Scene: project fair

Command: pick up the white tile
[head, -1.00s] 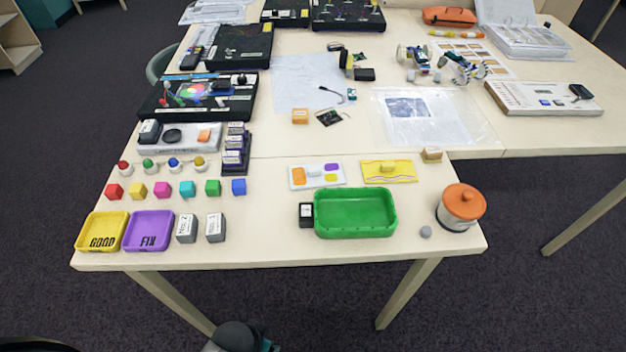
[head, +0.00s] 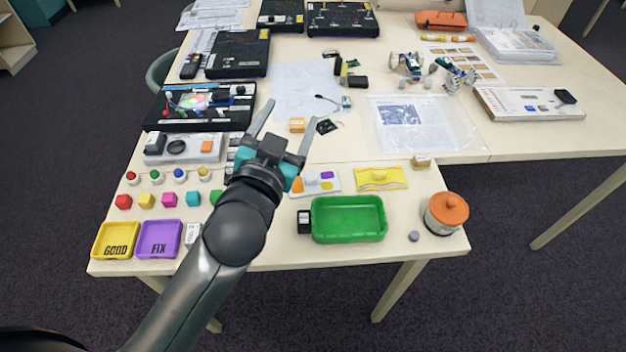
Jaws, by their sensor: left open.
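The white tile (head: 315,188) lies flat on the table behind the green tray, with orange, purple and yellow shapes and a small knob on it. My left gripper (head: 291,114) is open and empty, its two fingers pointing toward the back of the table. In the picture, the wrist of this gripper covers the tile's left edge, and the fingertips show farther up the picture than the tile. My right gripper is not in view.
A green tray (head: 348,236) stands in front of the tile, with a black block (head: 304,222) at its left. A yellow tile (head: 381,178) lies to the right. An orange-lidded jar (head: 446,213) stands near the right edge. Colored cubes lie left of my arm.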

